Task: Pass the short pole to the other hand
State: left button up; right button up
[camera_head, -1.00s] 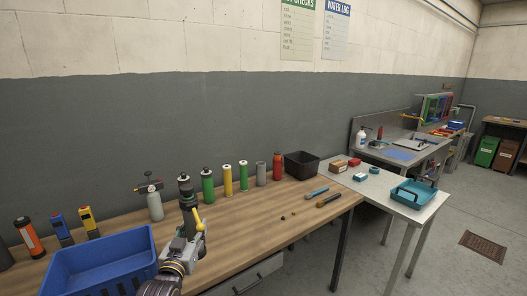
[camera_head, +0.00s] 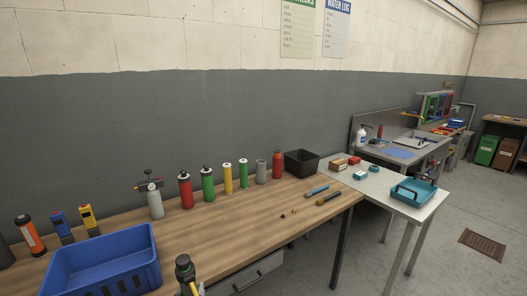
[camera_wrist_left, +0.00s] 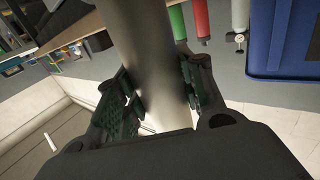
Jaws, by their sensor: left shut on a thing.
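The short pole (camera_wrist_left: 155,60) is a grey, smooth cylinder that fills the middle of the left wrist view. My left gripper (camera_wrist_left: 165,98) is shut on it, with a dark finger pad on each side. The rest of the pole and my left gripper are cut off below the picture. My right gripper is in neither view.
The wooden workbench (camera_head: 230,225) carries a blue bin (camera_head: 105,275) at front left. A row of upright bottles, including a red one (camera_head: 186,190) and a green one (camera_head: 207,184), stands along its back. A black bin (camera_head: 301,163) stands at the far end. The bench's front middle is mostly clear.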

pick_arm(q)
jog(key=shift+s+f, duration=0.8)
jog(key=shift+f, duration=0.1)
jog(key=shift+r, duration=0.1)
jog(key=w+d+r+m+g+h, duration=0.1)
jog(key=d+r+h, duration=0.3)
jog(key=r, duration=0.7)
jog(key=w+d+r+m+g+h, duration=0.1)
jog(key=d+r+m+h, duration=0.2)
jog(key=r, duration=0.8)
jog(key=w+d+r+m+g+h, duration=0.1)
jog(key=d+r+m+h, duration=0.3)
jog(key=r, duration=0.7)
jog(key=shift+w+d+g+h, duration=0.35)
jog(key=shift+d+g, duration=0.25)
jog(key=shift+d, duration=0.2)
jog(key=shift+r, duration=0.1)
